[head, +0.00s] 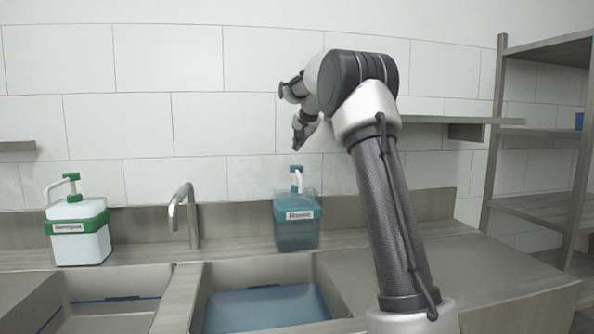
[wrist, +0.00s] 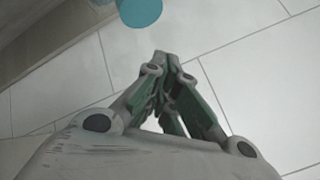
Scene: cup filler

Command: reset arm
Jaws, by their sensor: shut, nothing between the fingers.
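My arm (head: 388,190) rises from the lower right in the head view and bends at a dark joint, its far end folded toward the left in front of the tiled wall. My gripper (wrist: 166,68) shows in the wrist view with its two fingers closed together and nothing between them. In the head view the fingers are hard to make out among the end links.
A teal dispenser (head: 297,222) and a white one with a green band (head: 78,232) stand behind the sink basins (head: 185,300) beside a faucet (head: 183,210). A shelf rack (head: 545,128) stands right. A round teal thing (wrist: 140,12) shows in the wrist view.

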